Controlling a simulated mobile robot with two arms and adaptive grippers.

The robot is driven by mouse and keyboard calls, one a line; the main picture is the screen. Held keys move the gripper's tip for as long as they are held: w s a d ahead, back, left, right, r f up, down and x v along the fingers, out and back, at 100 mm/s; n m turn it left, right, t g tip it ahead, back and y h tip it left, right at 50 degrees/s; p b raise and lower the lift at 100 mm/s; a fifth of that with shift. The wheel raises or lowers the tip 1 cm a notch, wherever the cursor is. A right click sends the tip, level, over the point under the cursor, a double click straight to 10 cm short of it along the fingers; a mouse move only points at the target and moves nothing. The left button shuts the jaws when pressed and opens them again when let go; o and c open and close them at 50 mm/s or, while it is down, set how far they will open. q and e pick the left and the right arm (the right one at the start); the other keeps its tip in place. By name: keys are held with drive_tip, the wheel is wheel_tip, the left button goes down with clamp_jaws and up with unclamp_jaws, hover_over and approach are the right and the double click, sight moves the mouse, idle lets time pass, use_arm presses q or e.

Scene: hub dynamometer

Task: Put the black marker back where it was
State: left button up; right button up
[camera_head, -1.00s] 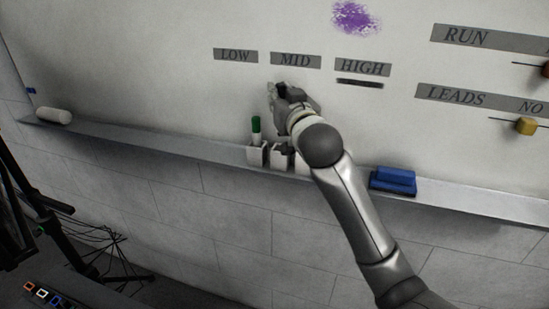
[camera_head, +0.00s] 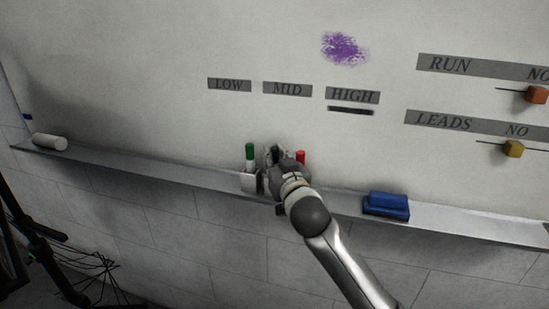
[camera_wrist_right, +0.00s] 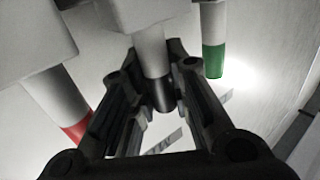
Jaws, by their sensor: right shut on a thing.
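The black marker (camera_wrist_right: 157,90) has a white body and a black cap. In the wrist view its cap end lies between the fingers of my right gripper (camera_wrist_right: 155,105), which is shut on it. Its body runs to the middle white cup (camera_wrist_right: 140,12) and seems to go into it; the depth cannot be told. In the head view my right gripper (camera_head: 274,160) is at the marker cups on the ledge and largely hides the marker and the middle cup. My left gripper is not in view.
The green marker (camera_head: 250,152) stands in the left cup (camera_head: 249,182); the red marker (camera_head: 300,157) stands on the right, its cup hidden. Both are close to my fingers. A blue eraser (camera_head: 386,204) lies farther right on the ledge (camera_head: 150,172). The whiteboard (camera_head: 150,90) rises behind.

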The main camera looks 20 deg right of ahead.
drive_tip(key=o, duration=0.9)
drive_tip(key=shift+f, duration=0.1)
drive_tip(key=shift+c, duration=0.2)
drive_tip(key=shift+r, duration=0.2)
drive_tip(key=shift+s+f, duration=0.1)
drive_tip(key=shift+s, duration=0.25)
drive_tip(key=s+b, duration=0.1)
drive_tip(key=s, duration=1)
drive_tip(key=shift+s+b, duration=0.15)
drive_tip(key=shift+b, duration=0.25)
